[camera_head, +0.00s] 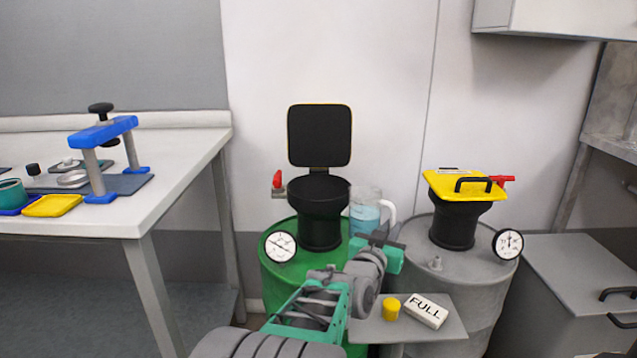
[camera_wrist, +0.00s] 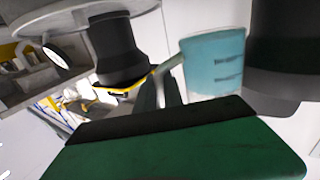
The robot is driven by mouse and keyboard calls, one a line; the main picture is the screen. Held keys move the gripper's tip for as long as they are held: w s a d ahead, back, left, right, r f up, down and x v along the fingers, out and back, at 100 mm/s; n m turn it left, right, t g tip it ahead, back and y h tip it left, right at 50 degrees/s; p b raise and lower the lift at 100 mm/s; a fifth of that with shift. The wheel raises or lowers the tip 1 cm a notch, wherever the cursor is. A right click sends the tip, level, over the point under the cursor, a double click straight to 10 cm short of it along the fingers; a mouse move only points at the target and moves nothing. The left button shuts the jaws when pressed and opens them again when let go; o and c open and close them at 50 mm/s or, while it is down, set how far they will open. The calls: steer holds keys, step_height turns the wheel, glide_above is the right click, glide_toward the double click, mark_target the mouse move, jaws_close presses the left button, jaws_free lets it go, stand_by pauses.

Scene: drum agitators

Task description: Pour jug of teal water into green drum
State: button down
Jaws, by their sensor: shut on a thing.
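The clear jug (camera_head: 366,212) holds teal water and has a white handle. My gripper (camera_head: 378,238) is shut on the jug's handle and holds the jug about upright, just right of the black funnel (camera_head: 319,218) on the green drum (camera_head: 300,273). The funnel's black lid (camera_head: 320,135) stands open. The jug also shows in the wrist view (camera_wrist: 214,62), close beside a dark funnel body (camera_wrist: 280,60). The fingertips' hold on the handle is partly hidden.
A grey drum (camera_head: 470,285) with a funnel under a yellow lid (camera_head: 464,186) stands at right. A small stand (camera_head: 445,328) holds a yellow cap (camera_head: 391,308) and a "FULL" block (camera_head: 425,311). A red valve (camera_head: 277,180) and gauge (camera_head: 281,246) are on the green drum.

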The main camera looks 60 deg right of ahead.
mark_target(391, 204)
steer(key=shift+n, duration=0.8)
steer(key=r+p, duration=0.9)
steer(key=shift+w, duration=0.2)
steer(key=shift+w+r+p, duration=0.15)
steer(key=shift+p, duration=0.4)
steer(key=r+n+p, duration=0.1)
steer(key=p, duration=0.1)
steer(key=r+p, duration=0.2)
steer(key=shift+w+d+n+y, duration=0.15)
steer(key=shift+w+n+y, duration=0.15)
steer(key=shift+w+n, duration=0.1)
steer(key=shift+w+d+r+n+g+y+p, duration=0.15)
steer(key=shift+w+r+n+p, duration=0.5)
steer(key=shift+p, duration=0.9)
steer(key=shift+w+d+r+n+g+y+p, duration=0.1)
steer(key=shift+w+r+n+g+y+p, duration=0.15)
steer(key=shift+w+n+p, duration=0.9)
steer(key=shift+d+r+n+g+y+p, duration=0.15)
steer(key=shift+r+n+p, duration=0.4)
steer(key=shift+p, duration=1.35)
steer(key=shift+w, duration=0.1)
steer(key=shift+w+r+n+p, duration=0.15)
steer(key=shift+n+p, duration=0.2)
steer(key=shift+p, duration=0.4)
steer(key=shift+w+d+n+p, duration=0.1)
steer(key=shift+w+n+p, duration=0.05)
steer(key=shift+n+p, duration=0.35)
